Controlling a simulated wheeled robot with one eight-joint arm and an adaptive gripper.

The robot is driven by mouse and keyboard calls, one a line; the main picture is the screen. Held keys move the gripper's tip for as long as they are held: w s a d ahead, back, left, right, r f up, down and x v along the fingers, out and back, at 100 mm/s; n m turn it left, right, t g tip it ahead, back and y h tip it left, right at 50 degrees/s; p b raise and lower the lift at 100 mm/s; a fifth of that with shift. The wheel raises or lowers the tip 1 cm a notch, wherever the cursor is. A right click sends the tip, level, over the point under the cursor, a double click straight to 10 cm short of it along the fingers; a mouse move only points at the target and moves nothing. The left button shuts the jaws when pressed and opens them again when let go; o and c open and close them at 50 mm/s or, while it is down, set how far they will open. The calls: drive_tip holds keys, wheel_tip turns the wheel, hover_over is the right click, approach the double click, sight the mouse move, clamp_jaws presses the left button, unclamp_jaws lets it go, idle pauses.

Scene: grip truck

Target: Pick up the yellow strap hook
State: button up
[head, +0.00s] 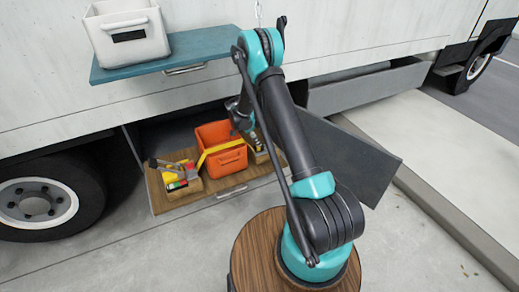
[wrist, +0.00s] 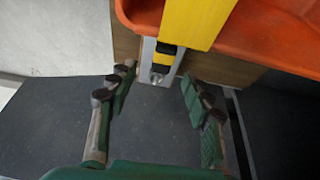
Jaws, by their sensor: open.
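The yellow strap (wrist: 195,22) hangs over the rim of an orange bin (wrist: 275,35) in the wrist view. Its metal hook end (wrist: 158,62) shows at the strap's lower end, against a wooden surface. In the head view the yellow strap (head: 222,147) crosses the top of the orange bin (head: 228,165). My gripper (wrist: 158,80) is open, with its green fingers spread to either side below the hook. No contact with the hook is visible. In the head view my arm partly hides the gripper and the hook end.
The bin stands on a wooden pull-out shelf (head: 228,190) in the truck's side compartment. A box of tools (head: 180,178) stands left of it. A teal shelf (head: 165,62) with a white bin (head: 128,32) is above. A grey door panel (head: 350,158) hangs open at right.

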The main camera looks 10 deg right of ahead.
drive_tip(key=shift+w+x, duration=0.1)
drive_tip(key=shift+x, duration=1.6)
drive_tip(key=shift+w+x, duration=0.15)
drive_tip(key=shift+x, duration=1.55)
drive_tip(key=shift+d+r, duration=0.1)
clamp_jaws()
